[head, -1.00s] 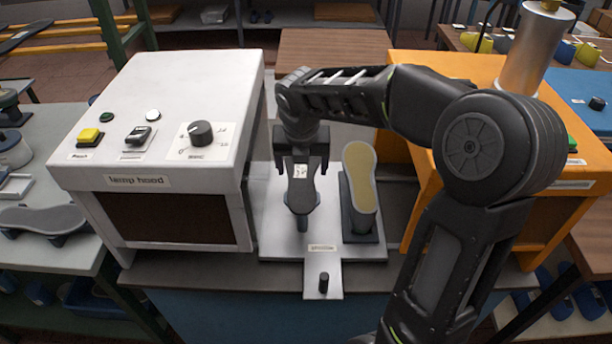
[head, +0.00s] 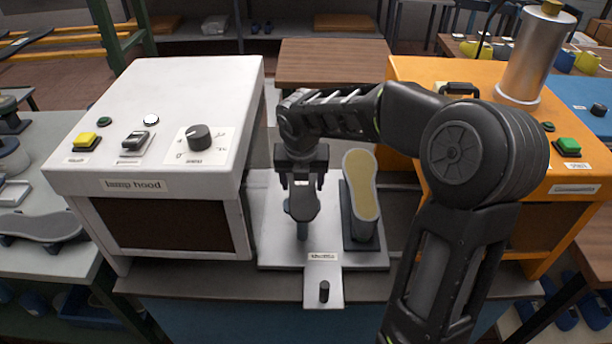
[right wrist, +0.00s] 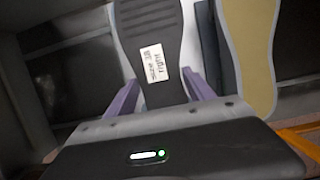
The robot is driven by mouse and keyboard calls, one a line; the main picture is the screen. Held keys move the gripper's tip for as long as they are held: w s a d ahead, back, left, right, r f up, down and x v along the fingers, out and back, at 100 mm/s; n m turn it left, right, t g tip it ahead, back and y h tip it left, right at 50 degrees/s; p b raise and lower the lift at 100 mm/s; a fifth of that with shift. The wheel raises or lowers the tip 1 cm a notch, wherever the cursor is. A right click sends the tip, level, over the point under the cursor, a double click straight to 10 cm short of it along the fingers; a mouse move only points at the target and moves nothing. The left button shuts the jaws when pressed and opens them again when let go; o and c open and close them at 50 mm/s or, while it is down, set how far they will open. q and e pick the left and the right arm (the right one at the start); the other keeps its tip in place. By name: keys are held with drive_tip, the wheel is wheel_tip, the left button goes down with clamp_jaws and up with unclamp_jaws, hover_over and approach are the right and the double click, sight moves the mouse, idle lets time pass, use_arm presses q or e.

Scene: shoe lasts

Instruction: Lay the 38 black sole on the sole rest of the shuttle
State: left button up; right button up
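The black sole (head: 304,204) carries a white label; in the right wrist view (right wrist: 140,35) the label reads size 38 right. It is over the left post of the shuttle (head: 270,256), toe towards me in the head view. My right gripper (head: 302,180) is at its heel end. In the wrist view the gripper's two purple fingers (right wrist: 163,88) lie along both edges of the sole and appear to touch it. The sole rest under the sole is mostly hidden; I cannot tell whether the sole touches it. My left gripper is not in view.
A last with a yellowish underside (head: 362,185) stands on the shuttle just right of the sole. The white lamp hood (head: 130,185) stands close on the left, an orange machine (head: 565,205) on the right.

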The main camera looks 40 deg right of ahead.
sight(302, 187)
drive_tip(key=c, duration=0.7)
drive_tip(key=shift+r+p, duration=1.4)
drive_tip(key=shift+r, duration=0.15)
drive_tip(key=o, duration=0.8)
drive_tip(key=c, duration=0.7)
drive_tip(key=shift+r+p, duration=1.75)
drive_tip(key=shift+p, duration=0.05)
drive_tip(key=shift+w+a, duration=0.1)
drive_tip(key=shift+w, duration=0.05)
